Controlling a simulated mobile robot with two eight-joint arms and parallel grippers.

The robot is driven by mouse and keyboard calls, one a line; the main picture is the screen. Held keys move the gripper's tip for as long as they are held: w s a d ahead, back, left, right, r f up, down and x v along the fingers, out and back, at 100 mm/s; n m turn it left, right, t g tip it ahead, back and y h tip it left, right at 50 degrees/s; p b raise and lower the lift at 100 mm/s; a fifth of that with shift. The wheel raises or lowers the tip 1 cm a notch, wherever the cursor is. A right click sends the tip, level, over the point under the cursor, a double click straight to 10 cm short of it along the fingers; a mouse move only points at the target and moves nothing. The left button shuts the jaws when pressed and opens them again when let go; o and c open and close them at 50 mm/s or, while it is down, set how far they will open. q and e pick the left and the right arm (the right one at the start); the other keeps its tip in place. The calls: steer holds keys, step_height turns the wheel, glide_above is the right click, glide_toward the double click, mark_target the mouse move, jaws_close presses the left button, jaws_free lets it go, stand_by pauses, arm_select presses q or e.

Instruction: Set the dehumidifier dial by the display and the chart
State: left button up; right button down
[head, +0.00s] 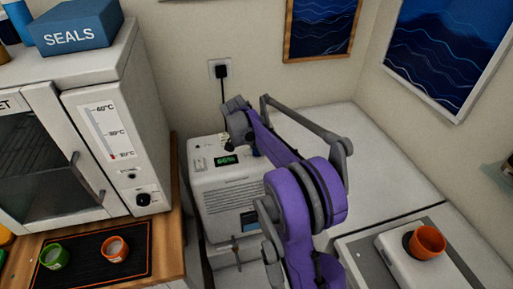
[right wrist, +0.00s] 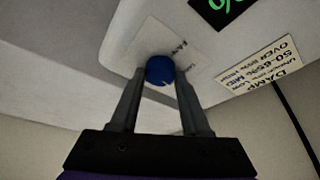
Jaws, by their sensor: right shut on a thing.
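The dehumidifier (head: 232,205) is a white box with a grille, standing between the cabinet and the white bench. Its dark display (head: 226,160) shows green digits that look like 66%; only a corner of the display (right wrist: 222,8) shows in the right wrist view. The blue dial (right wrist: 160,68) sits on a pale label plate. My right gripper (right wrist: 161,74) is shut on the dial, one finger on each side. The chart (right wrist: 272,73) is a cream card with damp ranges: 50-65% MID, over 65% HIGH. My left gripper is not in view.
A white cabinet (head: 130,110) with a thermometer strip and a blue SEALS box (head: 72,33) stands at the left. Green and orange cups rest on a black mat (head: 128,267). An orange cup (head: 427,242) stands at the right. A wall socket (head: 218,69) is behind.

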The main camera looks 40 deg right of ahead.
steer(key=shift+m+g, duration=0.6)
steer(key=shift+m, duration=0.9)
steer(key=shift+c, duration=1.9)
jaws_free()
steer(key=v, duration=1)
steer(key=shift+r+p, duration=0.35)
steer(key=shift+p, duration=0.05)
steer(key=shift+w, duration=0.15)
